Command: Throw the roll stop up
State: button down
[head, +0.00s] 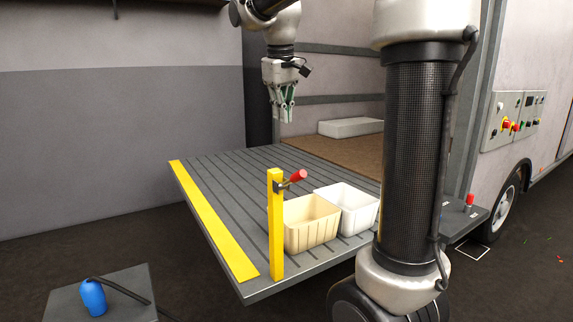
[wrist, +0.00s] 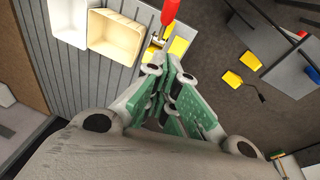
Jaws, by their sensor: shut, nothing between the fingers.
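The tail-lift platform (head: 225,165) is ribbed and grey, with a flat yellow strip (head: 213,222) along its outer edge. I take this strip to be the roll stop; it lies level with the deck. A yellow post (head: 276,225) stands at the platform's near edge and carries a lever with a red handle (head: 298,176), tilted up to the right. The red handle also shows at the top of the wrist view (wrist: 169,12), just beyond my fingertips. My gripper (head: 284,119) is shut and empty, pointing down above the platform, higher than the post and apart from the lever.
A cream crate (head: 311,225) and a white crate (head: 349,208) stand on the platform right beside the post. A grey block (head: 100,300) with a blue object (head: 93,297) is at lower left. A control panel (head: 513,118) is on the truck's side.

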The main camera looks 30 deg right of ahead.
jog(key=shift+s+d+f+x, duration=0.15)
jog(key=shift+s+x, duration=0.3)
jog(key=shift+x, duration=1.7)
jog(key=shift+s+d+x, duration=0.15)
jog(key=shift+s+x, duration=0.3)
jog(key=shift+x, duration=1.7)
jog(key=shift+s+d+f+x, duration=0.1)
jog(key=shift+s+x, duration=0.4)
jog(key=shift+x, duration=1.65)
